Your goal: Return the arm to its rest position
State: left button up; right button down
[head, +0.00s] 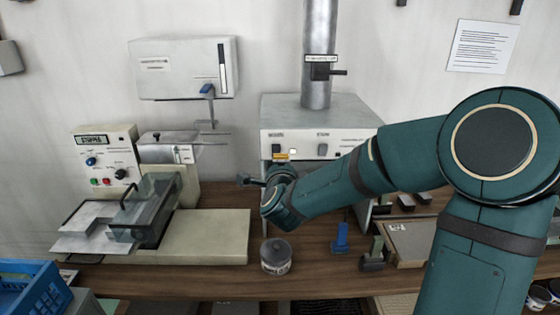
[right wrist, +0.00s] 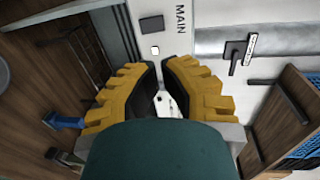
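My right arm (head: 330,190) reaches in from the right side of the head view, with its wrist in front of the white cabinet (head: 345,112) at the back of the bench. My right gripper is mostly hidden behind the wrist there. In the right wrist view its two yellow-backed fingers (right wrist: 160,75) stand with a narrow gap between them. The cabinet's pale face shows through the gap, and I see nothing held. The fingers lie below the black switch (right wrist: 152,25) and the "MAIN" lettering. My left gripper is not in view.
Below the wrist, a grey lidded jar (head: 276,257) and a blue-handled item (head: 340,238) stand on the wooden bench. A machine with a clear guard (head: 160,195) is at left, near a blue crate (head: 30,290). A pipe with a lever (head: 320,72) rises from the cabinet.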

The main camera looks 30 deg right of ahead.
jog(key=shift+s+a, duration=0.3)
jog(key=shift+s, duration=0.25)
jog(key=shift+r, duration=0.1)
jog(key=s+a+f+n+g+y, duration=0.15)
jog(key=a+f+n+y, duration=0.4)
jog(key=f, duration=0.55)
jog(key=a+f+n+g+y, duration=0.25)
jog(key=a+f+n, duration=0.45)
jog(key=f, duration=0.5)
jog(key=s+a+f+n+g+y, duration=0.2)
jog(key=s+a+f+n+g, duration=0.2)
jog(key=s+f, duration=0.4)
jog(key=s+a+f+n+g+y, duration=0.2)
jog(key=s+a+f+n+g, duration=0.2)
jog(key=s+a+f+n, duration=0.2)
jog(key=s+a+f, duration=0.2)
jog(key=s, duration=0.2)
jog(key=shift+s+a+f, duration=0.15)
jog(key=shift+a+f, duration=0.1)
jog(key=shift+f, duration=0.15)
